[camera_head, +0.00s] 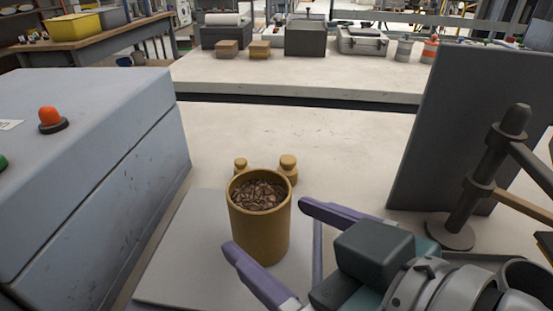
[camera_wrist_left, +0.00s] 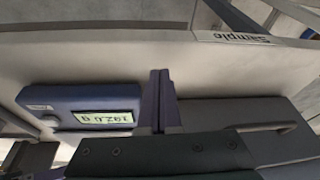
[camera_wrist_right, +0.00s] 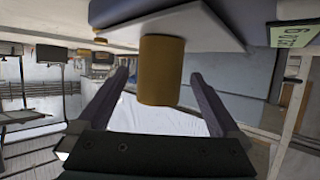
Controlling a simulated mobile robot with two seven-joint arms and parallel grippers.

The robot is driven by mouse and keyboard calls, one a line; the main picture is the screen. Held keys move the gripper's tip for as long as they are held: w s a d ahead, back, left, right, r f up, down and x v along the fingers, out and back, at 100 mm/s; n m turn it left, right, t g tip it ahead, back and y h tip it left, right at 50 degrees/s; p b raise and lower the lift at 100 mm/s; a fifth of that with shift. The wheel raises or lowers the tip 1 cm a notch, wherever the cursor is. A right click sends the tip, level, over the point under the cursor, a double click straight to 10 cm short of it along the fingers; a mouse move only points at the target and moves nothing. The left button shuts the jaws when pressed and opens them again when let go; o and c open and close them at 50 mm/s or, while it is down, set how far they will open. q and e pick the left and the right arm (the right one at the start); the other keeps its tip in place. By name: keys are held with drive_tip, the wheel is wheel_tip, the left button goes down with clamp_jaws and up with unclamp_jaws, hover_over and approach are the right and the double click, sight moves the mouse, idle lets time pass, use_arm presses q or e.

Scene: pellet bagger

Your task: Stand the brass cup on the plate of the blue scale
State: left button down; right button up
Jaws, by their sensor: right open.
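The brass cup (camera_head: 262,228) stands upright on the pale plate (camera_head: 185,250) and is full of brown pellets. In the right wrist view the cup (camera_wrist_right: 160,85) appears to touch the plate (camera_wrist_right: 200,25). The blue scale (camera_wrist_left: 85,95) shows in the left wrist view with a lit display, which seems to read 192.6 g. My right gripper (camera_head: 267,226) is open, its purple fingers on either side of the cup, with visible gaps in the right wrist view. My left gripper (camera_wrist_left: 160,88) shows only in its own wrist view, its fingers together and empty.
Two small brass-coloured weights (camera_head: 288,168) stand just behind the cup. A large grey-blue box with a red button (camera_head: 50,118) is at left. A dark panel (camera_head: 435,130) and a post stand at right. The bench behind the weights is clear.

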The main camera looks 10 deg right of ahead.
sight(278, 230)
drive_tip(key=shift+v, duration=2.4)
drive_tip(key=shift+w, duration=0.1)
